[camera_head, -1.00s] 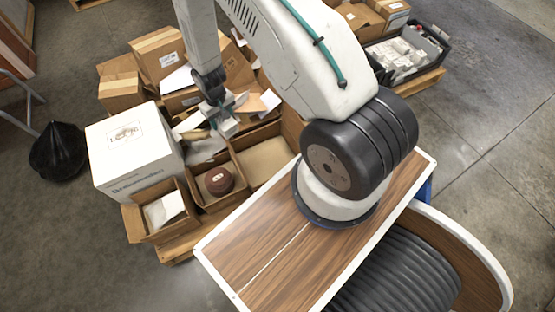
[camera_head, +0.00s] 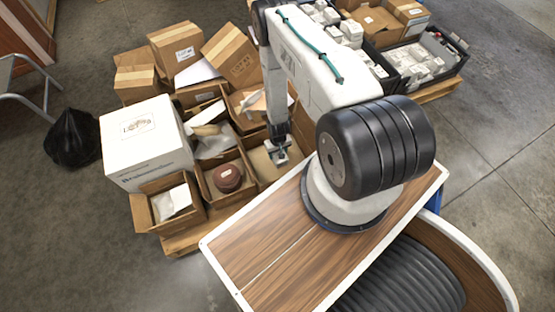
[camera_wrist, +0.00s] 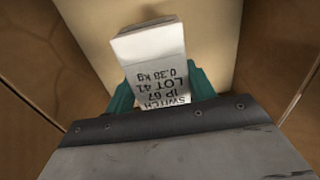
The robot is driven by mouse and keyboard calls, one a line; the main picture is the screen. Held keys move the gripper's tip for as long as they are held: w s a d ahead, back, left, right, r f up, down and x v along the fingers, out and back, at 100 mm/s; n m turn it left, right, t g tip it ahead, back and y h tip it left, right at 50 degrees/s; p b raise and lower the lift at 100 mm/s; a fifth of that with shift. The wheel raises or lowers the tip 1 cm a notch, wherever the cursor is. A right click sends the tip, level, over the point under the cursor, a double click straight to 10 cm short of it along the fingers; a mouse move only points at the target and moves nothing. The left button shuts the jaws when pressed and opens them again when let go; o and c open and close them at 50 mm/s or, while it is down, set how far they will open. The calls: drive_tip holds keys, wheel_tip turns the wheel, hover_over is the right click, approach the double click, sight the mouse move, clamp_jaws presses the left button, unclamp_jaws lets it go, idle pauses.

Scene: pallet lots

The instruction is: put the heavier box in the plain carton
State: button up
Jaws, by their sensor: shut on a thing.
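My gripper (camera_wrist: 163,92) is shut on a small white box (camera_wrist: 157,50). The box's printed label reads SWITCH, IP 67, LOT 41 and 0.38 kg, upside down in the wrist view. In the head view my gripper (camera_head: 279,155) is over an open carton (camera_head: 262,172) with a bare tan inside. The carton's floor and walls (camera_wrist: 218,40) surround the held box in the wrist view, and the carton looks empty around it. I cannot tell whether the box touches the floor. I cannot pick out a second box to compare weights with.
An open carton with a dark red round thing (camera_head: 228,178) and one with white paper (camera_head: 171,203) stand to the left. A large white box (camera_head: 145,145) is behind them. Black trays of white boxes (camera_head: 425,65) stand at the upper right.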

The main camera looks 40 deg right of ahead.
drive_tip(key=shift+f, duration=2.65)
drive_tip(key=shift+f, duration=0.15)
drive_tip(key=o, duration=1.2)
drive_tip(key=shift+o, duration=0.2)
